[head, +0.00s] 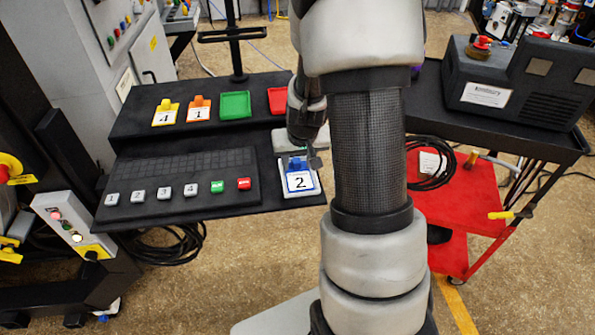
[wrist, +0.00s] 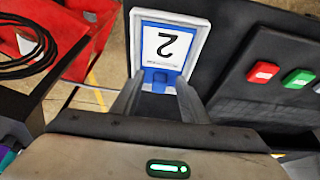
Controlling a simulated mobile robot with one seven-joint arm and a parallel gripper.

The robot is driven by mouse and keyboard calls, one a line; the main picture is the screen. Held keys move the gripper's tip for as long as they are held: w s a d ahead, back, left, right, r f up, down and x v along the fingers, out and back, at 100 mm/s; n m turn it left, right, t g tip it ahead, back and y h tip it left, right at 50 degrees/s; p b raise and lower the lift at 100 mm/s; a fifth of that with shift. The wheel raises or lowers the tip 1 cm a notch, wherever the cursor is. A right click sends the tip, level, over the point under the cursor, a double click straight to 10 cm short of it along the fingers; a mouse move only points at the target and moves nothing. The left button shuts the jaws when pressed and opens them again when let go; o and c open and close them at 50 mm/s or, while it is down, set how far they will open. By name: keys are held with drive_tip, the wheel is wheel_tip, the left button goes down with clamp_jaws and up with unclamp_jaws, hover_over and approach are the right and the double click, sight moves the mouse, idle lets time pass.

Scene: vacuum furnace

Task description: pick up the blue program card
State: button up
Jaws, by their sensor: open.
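The blue program card (head: 299,182), with a white label marked 2 and a blue tab, lies in a pale holder at the right end of the black console shelf. In the wrist view the card (wrist: 164,48) is upside down, with its blue tab toward me. My gripper (wrist: 157,88) is open, its two fingers apart on either side of the tab's near end. I cannot tell whether they touch it. In the head view my arm hides part of the gripper (head: 306,156), which is just behind the card.
A yellow card (head: 166,111), an orange card (head: 199,109), a green tray (head: 235,105) and a red tray (head: 279,100) sit on the upper shelf. Several keys lie left of the blue card, including a green key (head: 218,187) and a red key (head: 244,184). A red cart (head: 470,205) stands right.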

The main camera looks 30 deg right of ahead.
clamp_jaws()
